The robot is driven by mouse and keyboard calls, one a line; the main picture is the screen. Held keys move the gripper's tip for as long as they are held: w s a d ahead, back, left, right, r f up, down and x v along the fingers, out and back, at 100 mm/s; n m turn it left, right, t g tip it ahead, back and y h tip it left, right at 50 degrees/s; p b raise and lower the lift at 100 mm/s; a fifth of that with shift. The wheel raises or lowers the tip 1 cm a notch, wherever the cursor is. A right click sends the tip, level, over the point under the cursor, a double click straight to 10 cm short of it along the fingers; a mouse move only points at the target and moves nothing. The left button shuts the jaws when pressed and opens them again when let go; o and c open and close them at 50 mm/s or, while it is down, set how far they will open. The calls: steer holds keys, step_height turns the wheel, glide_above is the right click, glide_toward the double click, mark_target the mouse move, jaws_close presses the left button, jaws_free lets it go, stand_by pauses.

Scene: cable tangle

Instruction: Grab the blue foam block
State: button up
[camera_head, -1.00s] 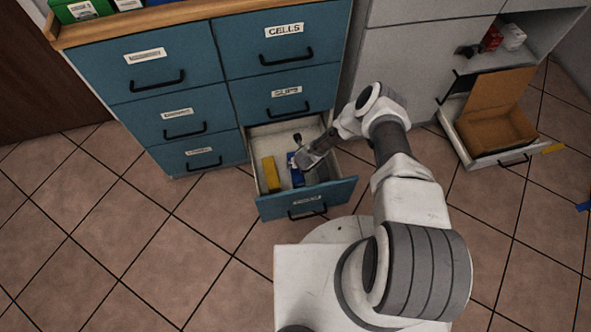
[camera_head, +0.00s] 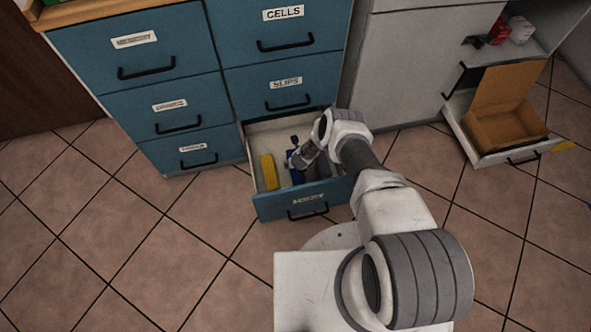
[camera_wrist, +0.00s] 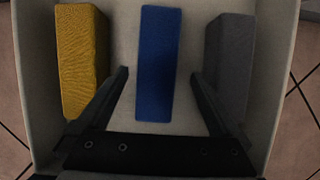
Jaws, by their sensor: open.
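The blue foam block (camera_wrist: 158,62) lies in the open bottom drawer, in the middle of the wrist view, between a yellow block and a grey block. In the head view the blue block (camera_head: 295,172) shows only in part behind my gripper. My gripper (camera_wrist: 160,72) is open and empty. Its two fingers stand on either side of the blue block, apart from it in the picture. The left finger is near the yellow block and the right finger near the grey block. I cannot tell how high the fingertips are above the drawer floor.
The yellow block (camera_wrist: 82,60) and the grey block (camera_wrist: 229,68) flank the blue one. The drawer (camera_head: 262,209) has raised walls around them. At the right, a cardboard box (camera_head: 506,128) sits in another open drawer. The tiled floor at the left is clear.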

steer(key=b+x, duration=0.3)
steer(key=shift+a+f, duration=0.2)
steer(key=shift+a, duration=0.05)
steer(key=shift+b+x, duration=0.7)
steer(key=shift+x, duration=0.15)
steer(key=shift+r, duration=0.1)
steer(key=shift+c, duration=0.3)
steer(key=c, duration=1.3)
